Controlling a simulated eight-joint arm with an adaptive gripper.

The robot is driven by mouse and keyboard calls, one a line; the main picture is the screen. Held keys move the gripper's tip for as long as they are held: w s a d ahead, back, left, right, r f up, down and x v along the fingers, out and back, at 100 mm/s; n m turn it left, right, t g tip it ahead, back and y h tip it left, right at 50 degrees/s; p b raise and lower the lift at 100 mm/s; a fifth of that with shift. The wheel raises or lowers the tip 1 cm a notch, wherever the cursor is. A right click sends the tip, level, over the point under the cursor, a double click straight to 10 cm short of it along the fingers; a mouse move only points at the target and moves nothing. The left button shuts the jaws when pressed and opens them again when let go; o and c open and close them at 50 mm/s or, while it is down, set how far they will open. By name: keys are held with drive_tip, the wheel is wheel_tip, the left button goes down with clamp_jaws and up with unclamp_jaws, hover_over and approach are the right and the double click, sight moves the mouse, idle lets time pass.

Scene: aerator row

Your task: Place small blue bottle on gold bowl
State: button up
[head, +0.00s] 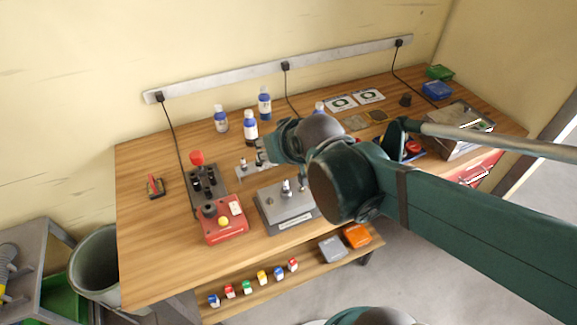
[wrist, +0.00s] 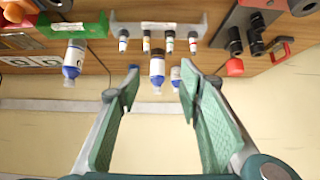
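Several bottles with blue labels stand on the bench; I cannot tell which is the task's small blue bottle. A flat gold-brown round dish (head: 377,115), possibly the gold bowl, lies at the back right.
A grey rack with small vials (wrist: 158,32) stands in front of the bottles. A red-based control box (head: 222,228) and a grey metal device (head: 284,207) occupy the front. A greyish round dish (head: 355,122) lies beside the gold-brown one. The bench's left end is mostly clear.

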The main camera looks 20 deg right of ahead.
drive_tip(key=s+g, duration=0.2)
drive_tip(key=s, duration=0.8)
drive_tip(key=shift+s+d+r, duration=0.15)
drive_tip(key=shift+s+r, duration=0.2)
drive_tip(key=shift+s, duration=0.05)
